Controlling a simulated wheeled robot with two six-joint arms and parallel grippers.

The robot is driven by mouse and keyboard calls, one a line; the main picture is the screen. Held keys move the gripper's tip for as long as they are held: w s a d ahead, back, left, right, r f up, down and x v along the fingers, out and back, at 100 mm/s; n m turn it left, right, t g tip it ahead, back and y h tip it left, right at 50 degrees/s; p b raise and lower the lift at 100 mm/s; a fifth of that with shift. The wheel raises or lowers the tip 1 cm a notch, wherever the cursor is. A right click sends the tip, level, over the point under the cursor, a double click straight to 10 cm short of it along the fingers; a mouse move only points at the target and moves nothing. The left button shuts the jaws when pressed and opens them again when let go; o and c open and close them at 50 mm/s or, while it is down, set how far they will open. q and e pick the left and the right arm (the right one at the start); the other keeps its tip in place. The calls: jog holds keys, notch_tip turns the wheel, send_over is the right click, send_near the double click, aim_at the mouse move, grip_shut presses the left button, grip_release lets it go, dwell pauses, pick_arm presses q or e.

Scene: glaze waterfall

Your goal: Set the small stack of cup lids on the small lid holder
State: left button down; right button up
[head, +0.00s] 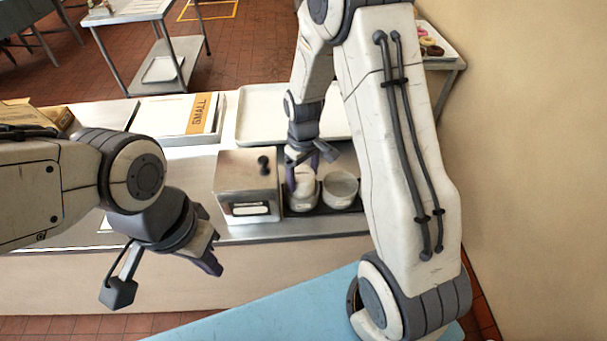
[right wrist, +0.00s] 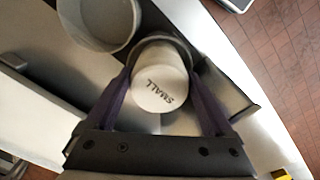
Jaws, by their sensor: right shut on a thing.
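My right gripper (head: 302,165) is shut on a small white stack of lids (head: 304,184), marked SMALL on top in the right wrist view (right wrist: 160,92). In that view the fingers (right wrist: 160,76) press on both sides of the stack. The stack is over or inside the small round lid holder (head: 302,205), whose rim shows behind it in the wrist view (right wrist: 178,45). I cannot tell whether it rests on the holder's bottom. My left gripper (head: 209,256) hangs in front of the counter, apart from these things; its opening is unclear.
A second, wider round holder (head: 340,190) stands close on the right. A metal box (head: 248,180) with a black knob stands close on the left. Behind are a pale tray (head: 262,113) and a box marked SMALL (head: 202,113). A blue surface (head: 270,310) lies in front.

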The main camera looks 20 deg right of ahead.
jog(key=shift+f+b, duration=0.45)
jog(key=shift+f, duration=0.15)
jog(key=o, duration=1.1)
jog(key=shift+o, duration=0.2)
jog(key=shift+r, duration=0.15)
notch_tip(320, 180, up, 11)
jog(key=p, duration=0.9)
jog(key=shift+a, duration=0.1)
